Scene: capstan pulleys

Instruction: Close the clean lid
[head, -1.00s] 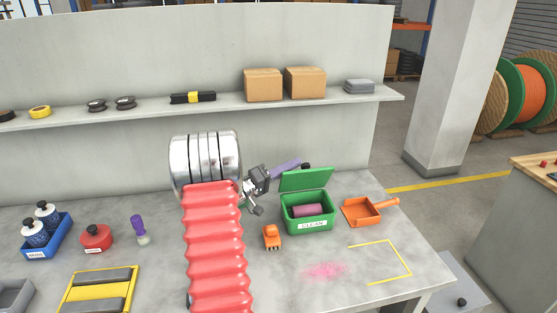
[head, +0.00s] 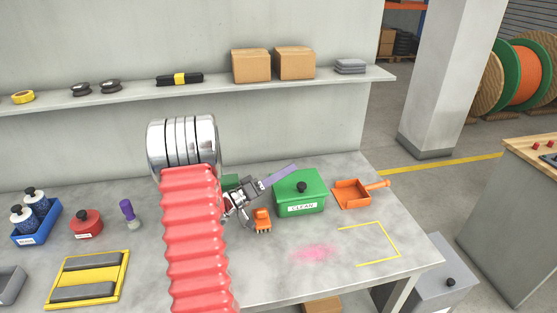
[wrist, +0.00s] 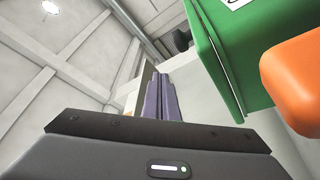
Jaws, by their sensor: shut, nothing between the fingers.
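The green box labelled CLEAN (head: 302,208) stands on the bench right of the orange brush. Its green lid (head: 314,183) lies flat on top, with a black knob (head: 302,187) upright on it. The inside of the box is hidden. My gripper (head: 294,167) is at the box's back left, its purple fingers pointing right toward the back edge of the lid. I cannot tell whether they touch it. In the wrist view the purple fingers (wrist: 160,98) are together and empty, and the green box (wrist: 222,60) is at the right.
The small orange brush (head: 262,220) stands close below my gripper. A green piece (head: 230,182) shows partly behind my arm. An orange dustpan (head: 351,194) is just right of the box. The yellow-marked bench area (head: 398,240) at front right is free of objects.

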